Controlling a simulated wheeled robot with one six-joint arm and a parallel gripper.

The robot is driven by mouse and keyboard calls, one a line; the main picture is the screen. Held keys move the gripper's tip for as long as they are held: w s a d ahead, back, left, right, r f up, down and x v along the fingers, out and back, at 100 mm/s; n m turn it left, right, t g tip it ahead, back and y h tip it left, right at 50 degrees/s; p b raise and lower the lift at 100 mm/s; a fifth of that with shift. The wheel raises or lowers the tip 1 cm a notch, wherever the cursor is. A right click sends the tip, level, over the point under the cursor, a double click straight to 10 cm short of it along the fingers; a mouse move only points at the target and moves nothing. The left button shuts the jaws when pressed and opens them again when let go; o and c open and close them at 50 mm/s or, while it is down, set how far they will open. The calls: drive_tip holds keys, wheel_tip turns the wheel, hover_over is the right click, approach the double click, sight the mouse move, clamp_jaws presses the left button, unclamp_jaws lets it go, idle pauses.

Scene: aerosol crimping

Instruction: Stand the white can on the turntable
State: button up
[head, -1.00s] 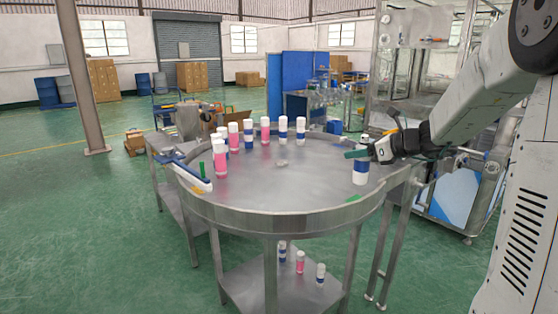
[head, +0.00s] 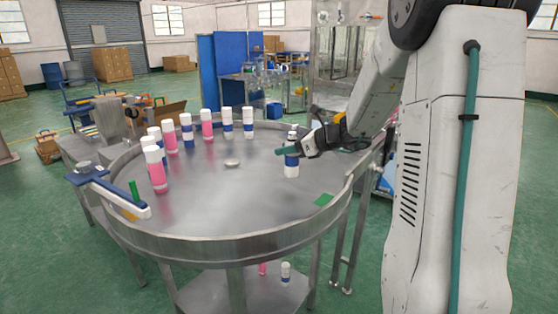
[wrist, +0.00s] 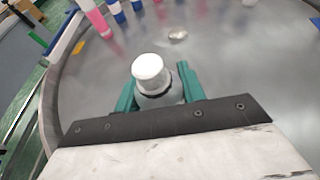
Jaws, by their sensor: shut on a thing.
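The white can (head: 291,167) with a blue band is between the green fingers of my gripper (head: 289,151), upright, at the right side of the round steel turntable (head: 235,200). Its base appears at or just above the turntable's surface; I cannot tell whether it touches. In the wrist view, the can's white cap (wrist: 148,68) shows between the two green fingers (wrist: 157,88), which are shut on its body. The lower part of the can is hidden there.
Several pink-and-white bottles (head: 156,170) and blue-and-white cans (head: 227,124) stand along the turntable's far and left side. A small pale disc (head: 232,163) lies near the middle. A blue-and-white guide bar (head: 108,192) crosses the left rim. The front middle is clear.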

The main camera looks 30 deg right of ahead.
sight(288, 160)
drive_tip(key=shift+f, duration=2.05)
drive_tip(key=o, duration=1)
drive_tip(key=shift+f, duration=0.1)
drive_tip(key=shift+c, duration=0.2)
